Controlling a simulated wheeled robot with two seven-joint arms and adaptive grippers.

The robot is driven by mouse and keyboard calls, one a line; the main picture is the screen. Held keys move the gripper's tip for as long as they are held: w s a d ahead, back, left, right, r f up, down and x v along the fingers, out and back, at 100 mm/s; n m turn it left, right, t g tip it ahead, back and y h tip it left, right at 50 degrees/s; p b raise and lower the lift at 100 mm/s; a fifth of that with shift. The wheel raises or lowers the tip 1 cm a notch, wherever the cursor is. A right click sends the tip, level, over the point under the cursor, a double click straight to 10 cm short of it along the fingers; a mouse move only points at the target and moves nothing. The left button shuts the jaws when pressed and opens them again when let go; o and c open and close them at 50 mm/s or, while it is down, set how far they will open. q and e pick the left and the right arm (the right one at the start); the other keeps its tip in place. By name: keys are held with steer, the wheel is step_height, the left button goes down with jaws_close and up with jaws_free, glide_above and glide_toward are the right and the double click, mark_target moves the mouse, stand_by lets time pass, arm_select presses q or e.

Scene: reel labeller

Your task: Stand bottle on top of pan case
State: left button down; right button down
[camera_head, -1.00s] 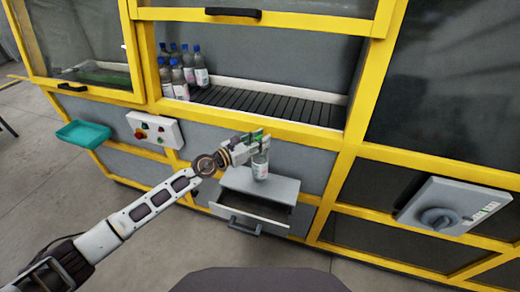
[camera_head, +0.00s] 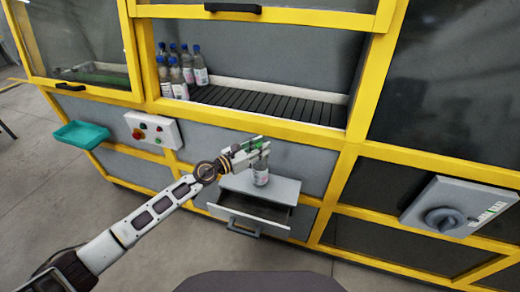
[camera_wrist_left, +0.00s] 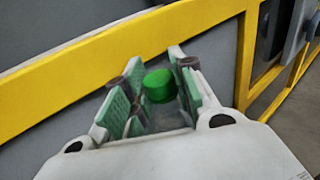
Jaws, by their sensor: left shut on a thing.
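The bottle (camera_head: 261,176) is clear with a pale label and looks upright at the top of the pan case (camera_head: 285,188), a grey box with its drawer pulled out. Its base appears at or just above the lid; I cannot tell whether it touches. My left gripper (camera_head: 257,150) is shut on the bottle near its top. My right gripper is not in view.
The open drawer (camera_head: 250,212) juts out below the lid. Several blue-capped bottles (camera_head: 184,75) stand on the conveyor (camera_head: 265,103) behind. A teal tray (camera_head: 81,134) and a button box (camera_head: 153,130) are at left. A rotary switch box (camera_head: 460,207) is at right.

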arm_select(q)
steer(key=c, duration=1.2)
jaws_free()
steer(key=shift+f, duration=0.1)
steer(key=shift+a, duration=0.15)
